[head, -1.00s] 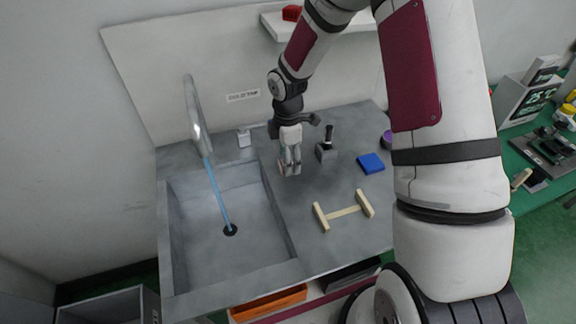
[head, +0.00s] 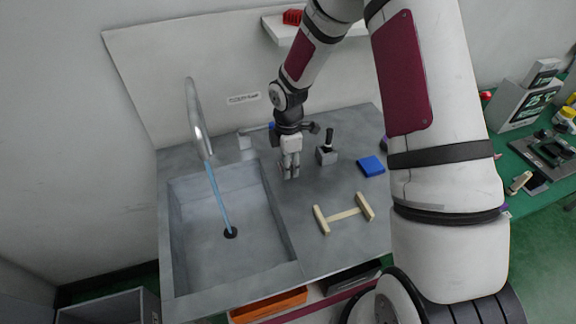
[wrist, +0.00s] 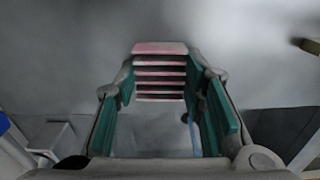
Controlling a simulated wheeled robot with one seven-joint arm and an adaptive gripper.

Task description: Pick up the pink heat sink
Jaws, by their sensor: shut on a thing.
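The pink heat sink (wrist: 160,72), a finned block with a pink top plate, shows in the wrist view between the green pads of my gripper (wrist: 160,92). Both pads press against its sides, so my gripper is shut on it. In the head view my gripper (head: 290,172) points down over the grey counter, to the right of the sink. The heat sink cannot be made out in the head view, and I cannot tell whether it touches the counter.
The sink basin (head: 225,205) with its tap (head: 197,125) is left of my gripper. A black-handled lever fixture (head: 327,154) and a blue block (head: 371,166) stand close on the right. A beige H-shaped piece (head: 343,214) lies in front. A white shelf (head: 300,33) is above.

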